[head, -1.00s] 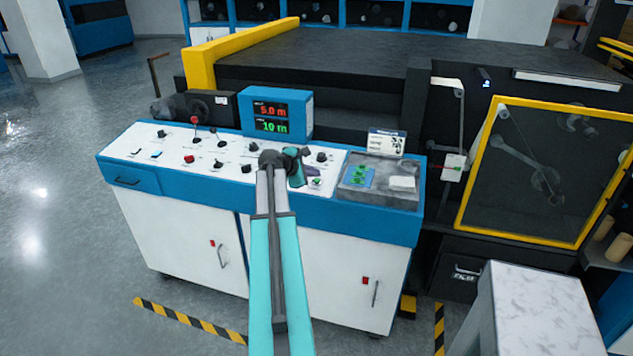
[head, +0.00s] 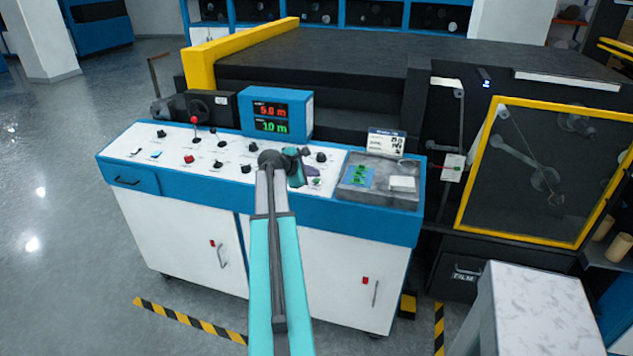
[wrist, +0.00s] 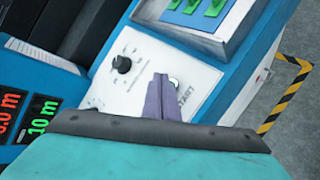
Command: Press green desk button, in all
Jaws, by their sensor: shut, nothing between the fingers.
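The green desk button (head: 317,182) sits at the lower right of the white control panel (head: 230,178). It also shows in the wrist view (wrist: 173,83), as a pale-ringed green cap partly hidden behind my fingers, with a printed label beside it. My gripper (head: 312,173) is over the right part of the panel, just up and left of the button in the head view. In the wrist view its purple fingers (wrist: 160,82) are together and empty, their tips right by the button. I cannot tell whether they touch it.
A black knob (wrist: 122,64) is close to my fingers. A red-tipped lever (head: 195,122) and several other knobs are on the panel. A blue display box (head: 277,112) stands behind it. A grey tray (head: 378,192) with green switches lies to the right.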

